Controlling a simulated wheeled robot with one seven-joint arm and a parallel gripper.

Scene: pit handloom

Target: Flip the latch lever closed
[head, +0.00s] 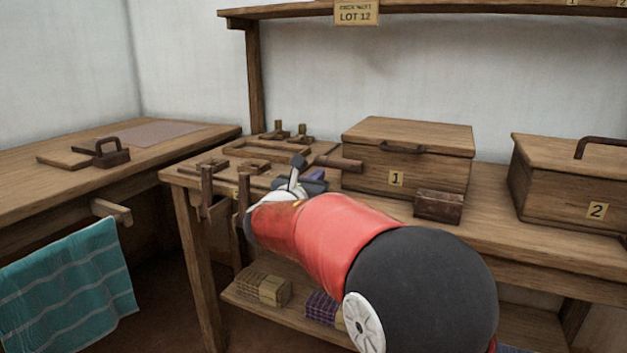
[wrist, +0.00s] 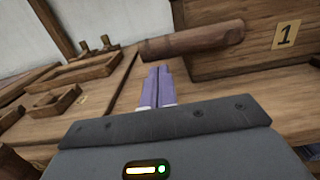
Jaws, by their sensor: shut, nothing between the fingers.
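A round wooden bar (head: 338,163), which looks like the latch lever, lies roughly level above the bench, left of box 1. It also shows in the wrist view (wrist: 195,38), running across ahead of my fingers. I cannot tell its pivot or catch. My gripper (wrist: 156,72) is shut and empty, with its two purple fingers side by side, pointing at the bench and the bar. The fingertips appear just short of the bar, with a gap in the picture. In the head view my gripper (head: 314,180) is partly hidden by my red and black arm.
Wooden box 1 (head: 405,150) stands right of the bar, with a small block (head: 438,205) before it. Box 2 (head: 575,185) is farther right. Wooden frames and pegs (head: 265,150) lie at the left. Upright posts (head: 207,185) stand at the bench's front edge.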

